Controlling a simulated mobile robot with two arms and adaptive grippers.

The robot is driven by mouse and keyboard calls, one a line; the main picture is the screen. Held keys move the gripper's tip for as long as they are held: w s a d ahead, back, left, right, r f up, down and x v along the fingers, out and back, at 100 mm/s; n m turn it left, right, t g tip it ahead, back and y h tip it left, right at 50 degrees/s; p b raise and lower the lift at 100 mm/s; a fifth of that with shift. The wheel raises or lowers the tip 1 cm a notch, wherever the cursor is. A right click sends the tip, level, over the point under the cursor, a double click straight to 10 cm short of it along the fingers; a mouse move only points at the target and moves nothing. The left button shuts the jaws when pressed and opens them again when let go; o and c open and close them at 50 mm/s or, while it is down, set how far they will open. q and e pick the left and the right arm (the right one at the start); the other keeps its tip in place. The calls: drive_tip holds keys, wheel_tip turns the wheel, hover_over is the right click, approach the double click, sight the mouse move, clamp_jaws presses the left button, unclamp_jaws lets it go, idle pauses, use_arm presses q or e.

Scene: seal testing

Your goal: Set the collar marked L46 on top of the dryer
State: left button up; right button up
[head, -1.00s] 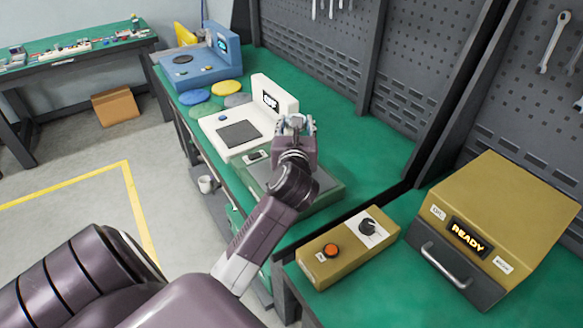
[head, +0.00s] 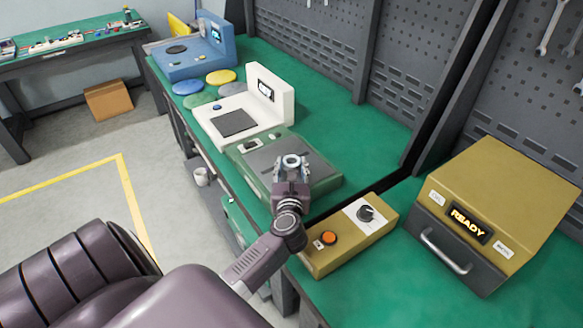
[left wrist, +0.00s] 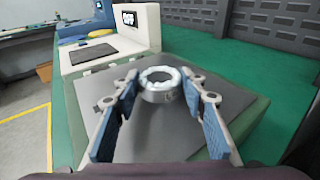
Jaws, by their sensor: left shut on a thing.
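A silver ring-shaped collar (head: 291,160) is held in my left gripper (head: 291,168). In the left wrist view the collar (left wrist: 160,84) sits between the blue-padded fingers near their tips, with its hole facing up. Dark marking shows on its side but is too small to read surely. The gripper is over the green unit (head: 318,165) with a grey plate; the gap below the collar is hard to judge. A yellow-brown box (head: 500,190) with a READY display and a handle stands at the right. I cannot read which unit is the dryer. My right gripper is not in view.
A white unit (head: 214,128) with a dark pad and a blue unit (head: 189,70) stand farther back. Several coloured discs lie between them. A control box (head: 350,238) with an orange button and knob stands in front. Green bench (head: 385,135) is bare near the pegboard.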

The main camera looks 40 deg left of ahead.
use_arm(q)
drive_tip(key=shift+f, duration=0.25)
drive_tip(key=shift+f, duration=0.15)
drive_tip(key=o, duration=1.4)
drive_tip(key=shift+s+d, duration=0.1)
drive_tip(key=shift+d, duration=0.05)
drive_tip(key=b+v, duration=0.1)
drive_tip(key=v, duration=1)
drive_tip(key=shift+s+d, duration=0.2)
drive_tip(key=shift+s, duration=0.1)
